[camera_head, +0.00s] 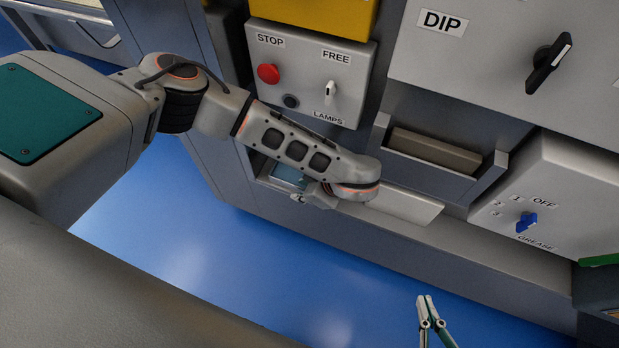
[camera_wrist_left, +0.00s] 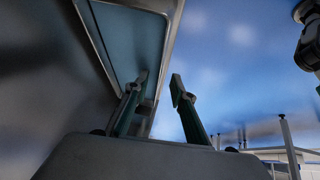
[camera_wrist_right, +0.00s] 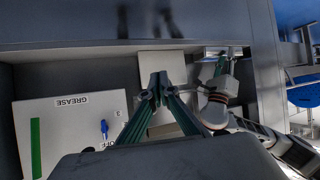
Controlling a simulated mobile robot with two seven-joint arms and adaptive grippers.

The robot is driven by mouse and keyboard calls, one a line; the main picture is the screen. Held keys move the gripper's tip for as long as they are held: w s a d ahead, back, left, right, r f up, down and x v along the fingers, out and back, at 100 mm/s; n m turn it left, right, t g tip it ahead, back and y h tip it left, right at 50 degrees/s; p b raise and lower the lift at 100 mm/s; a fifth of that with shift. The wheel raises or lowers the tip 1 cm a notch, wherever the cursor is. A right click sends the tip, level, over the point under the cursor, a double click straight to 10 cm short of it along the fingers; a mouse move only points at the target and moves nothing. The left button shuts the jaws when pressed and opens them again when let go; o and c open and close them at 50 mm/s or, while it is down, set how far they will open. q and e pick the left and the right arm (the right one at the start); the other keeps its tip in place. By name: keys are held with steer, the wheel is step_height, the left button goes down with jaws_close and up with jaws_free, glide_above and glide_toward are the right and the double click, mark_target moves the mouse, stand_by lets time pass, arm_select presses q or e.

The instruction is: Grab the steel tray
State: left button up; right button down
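A shallow tray with a thin metal rim, which looks like the steel tray (camera_head: 289,174), sits in a low recess of the grey cabinet. In the head view my left arm hides much of it. In the left wrist view the tray (camera_wrist_left: 122,33) fills the upper left, its inside bluish. My left gripper (camera_wrist_left: 160,83) is open, with one finger overlapping the tray and the other outside its right rim. I cannot tell if either touches. My right gripper (camera_head: 426,298) is shut and empty, low in front of the cabinet; its fingertips meet in the right wrist view (camera_wrist_right: 159,83).
A pale flat plate (camera_head: 405,205) lies right of my left wrist. A grey holder with a brown block (camera_head: 435,151) is above it. A STOP/FREE/LAMPS box (camera_head: 307,77) and a GREASE box with a blue knob (camera_head: 526,222) flank it. The blue floor (camera_head: 250,270) in front is clear.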

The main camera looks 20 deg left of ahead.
arm_select(q)
steer(key=shift+w+r, duration=0.1)
steer(key=shift+r, duration=0.05)
jaws_close()
